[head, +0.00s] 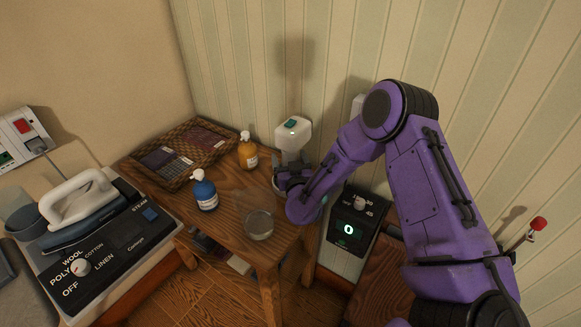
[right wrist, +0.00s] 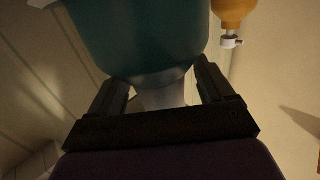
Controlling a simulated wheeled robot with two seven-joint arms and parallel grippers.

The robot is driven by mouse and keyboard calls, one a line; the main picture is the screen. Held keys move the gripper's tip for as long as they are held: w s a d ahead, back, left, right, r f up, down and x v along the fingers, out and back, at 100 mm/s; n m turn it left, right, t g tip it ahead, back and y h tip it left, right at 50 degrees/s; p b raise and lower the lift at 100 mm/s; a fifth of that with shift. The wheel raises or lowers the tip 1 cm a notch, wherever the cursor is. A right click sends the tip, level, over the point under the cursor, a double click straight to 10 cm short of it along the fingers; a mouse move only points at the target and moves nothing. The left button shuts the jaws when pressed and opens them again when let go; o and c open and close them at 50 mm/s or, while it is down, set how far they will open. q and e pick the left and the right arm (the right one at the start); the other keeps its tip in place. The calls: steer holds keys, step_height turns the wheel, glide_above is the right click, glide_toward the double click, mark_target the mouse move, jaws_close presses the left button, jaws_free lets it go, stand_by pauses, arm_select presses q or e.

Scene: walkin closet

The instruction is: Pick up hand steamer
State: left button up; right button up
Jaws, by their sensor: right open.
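The hand steamer (head: 292,134), white with a green button on its head, stands at the back right of the small wooden table, near the striped wall. Its lower part is hidden behind my right gripper (head: 284,178). In the right wrist view my right gripper (right wrist: 163,92) is open, its two fingers on either side of a pale narrow neck. A wide teal body, which looks like part of the steamer (right wrist: 140,38), joins that neck. I cannot tell whether the fingers touch it. My left gripper is not in view.
On the wooden table (head: 222,232) stand a blue bottle (head: 204,192), an amber bottle (head: 247,152), a clear cup (head: 259,224) and a woven tray (head: 215,137). An iron (head: 80,213) rests on a station at left. A dark panel reading 0 (head: 350,232) is right of the table.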

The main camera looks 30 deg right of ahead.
mark_target(290, 156)
steer(key=c, duration=1.5)
steer(key=shift+r, duration=0.1)
jaws_close()
steer(key=shift+r, duration=0.1)
steer(key=shift+w+r, duration=0.1)
steer(key=shift+r, duration=0.85)
steer(key=shift+s+a+r+b, duration=0.2)
steer(key=shift+s+r+b, duration=0.25)
steer(key=shift+r, duration=0.2)
steer(key=p+v, duration=0.2)
steer(key=v, duration=1.5)
steer(key=shift+s, duration=0.15)
